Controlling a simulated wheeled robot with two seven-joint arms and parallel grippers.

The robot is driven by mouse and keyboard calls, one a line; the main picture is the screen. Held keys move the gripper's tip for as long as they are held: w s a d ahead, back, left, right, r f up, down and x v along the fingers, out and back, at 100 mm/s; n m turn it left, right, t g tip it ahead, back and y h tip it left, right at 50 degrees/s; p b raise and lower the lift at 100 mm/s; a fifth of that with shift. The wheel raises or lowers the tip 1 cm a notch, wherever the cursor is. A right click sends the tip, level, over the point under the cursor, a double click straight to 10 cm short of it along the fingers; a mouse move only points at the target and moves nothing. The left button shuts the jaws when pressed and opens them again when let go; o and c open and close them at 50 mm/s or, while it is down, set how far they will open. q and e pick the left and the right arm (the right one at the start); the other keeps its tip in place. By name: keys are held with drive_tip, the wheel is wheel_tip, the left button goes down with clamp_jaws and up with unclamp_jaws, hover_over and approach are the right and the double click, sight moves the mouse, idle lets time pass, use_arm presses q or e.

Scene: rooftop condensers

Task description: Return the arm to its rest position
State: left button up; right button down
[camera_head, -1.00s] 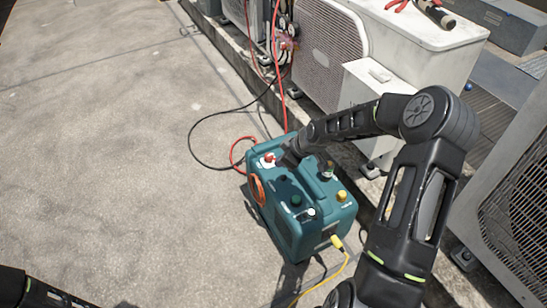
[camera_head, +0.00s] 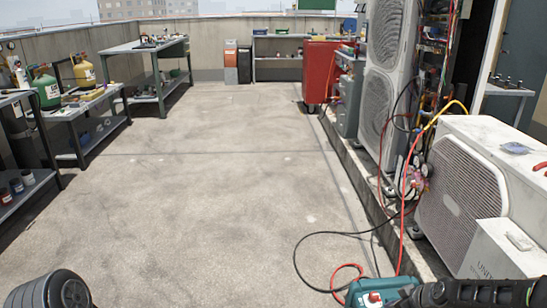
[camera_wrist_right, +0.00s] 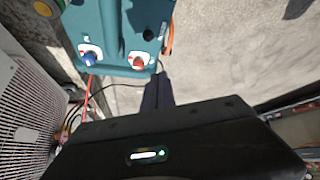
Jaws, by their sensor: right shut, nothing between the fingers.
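My right arm (camera_head: 480,292) comes in at the bottom right of the head view, at the top of the teal machine (camera_head: 362,289). In the right wrist view my right gripper (camera_wrist_right: 158,92) is shut and empty. Its dark fingers point toward the teal machine (camera_wrist_right: 112,28), near the red knob (camera_wrist_right: 138,62); whether they touch it I cannot tell. A blue knob (camera_wrist_right: 90,58) sits beside the red one. My left gripper is out of view.
A white condenser (camera_head: 462,190) stands at the right, with gauges and hoses (camera_head: 415,178) behind it. A black hose (camera_head: 305,262) loops over the floor. Workbenches (camera_head: 150,50) line the left, and a red cabinet (camera_head: 322,70) stands far back. The middle floor is clear.

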drive_tip(key=s+a+f+m+g+y, duration=0.1)
drive_tip(key=s+a+f+m, duration=0.75)
drive_tip(key=a+f, duration=0.4)
drive_tip(key=s+a+f+n+g+y, duration=0.1)
drive_tip(key=s+a+f+g, duration=0.1)
drive_tip(key=s+a, duration=0.7)
drive_tip(key=s+a+f+g, duration=0.2)
drive_tip(key=s+a+g, duration=0.1)
drive_tip(key=s+a, duration=0.6)
wheel_tip(320, 180, up, 26)
drive_tip(key=s+p, duration=0.2)
drive_tip(key=p, duration=2.3)
drive_tip(key=shift+f+n+p, duration=0.15)
drive_tip(key=shift+n+p, duration=0.15)
drive_tip(key=shift+n, duration=0.05)
